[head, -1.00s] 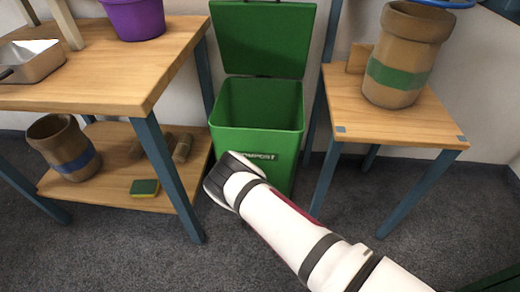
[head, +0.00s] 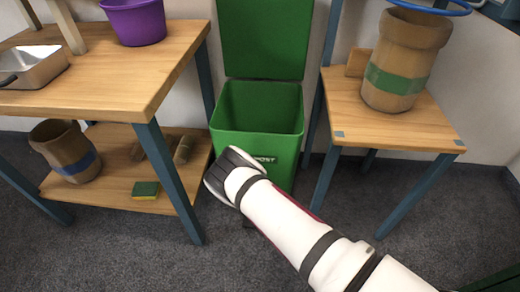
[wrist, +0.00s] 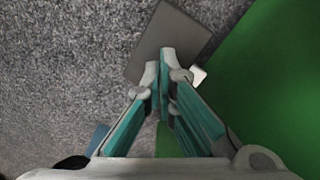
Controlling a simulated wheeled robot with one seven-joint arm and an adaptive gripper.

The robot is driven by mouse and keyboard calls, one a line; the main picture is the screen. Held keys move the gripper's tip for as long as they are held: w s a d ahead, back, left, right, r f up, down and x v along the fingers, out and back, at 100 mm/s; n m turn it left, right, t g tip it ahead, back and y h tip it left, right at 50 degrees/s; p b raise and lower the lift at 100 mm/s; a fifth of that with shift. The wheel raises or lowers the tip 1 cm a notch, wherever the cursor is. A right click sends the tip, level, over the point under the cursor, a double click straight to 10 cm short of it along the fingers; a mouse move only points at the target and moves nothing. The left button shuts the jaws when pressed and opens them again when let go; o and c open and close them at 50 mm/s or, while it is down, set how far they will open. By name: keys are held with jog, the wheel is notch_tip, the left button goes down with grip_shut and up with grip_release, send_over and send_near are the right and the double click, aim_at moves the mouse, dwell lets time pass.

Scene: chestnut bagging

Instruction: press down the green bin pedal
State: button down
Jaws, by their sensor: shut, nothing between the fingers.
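The green bin (head: 284,148) stands on the floor between two tables, with its lid (head: 262,38) raised open. Its label is partly covered by my arm. In the wrist view the bin's green side (wrist: 268,80) fills the right. A flat grey plate (wrist: 178,30), which looks like the pedal, sticks out beside it above the carpet. My gripper (wrist: 165,64) is shut and empty, with its fingertips over the plate's near part. I cannot tell for certain whether they touch it. In the head view my arm hides the pedal and the fingers.
A wooden table (head: 110,85) with a lower shelf stands left of the bin, its blue-grey leg (head: 170,175) close to my arm. Carpet (head: 100,250) is open in front.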

notch_tip(320, 180, up, 6)
jog(key=p, duration=0.3)
jog(key=shift+r+p, duration=0.25)
jog(key=shift+p, duration=0.05)
dwell(0.4)
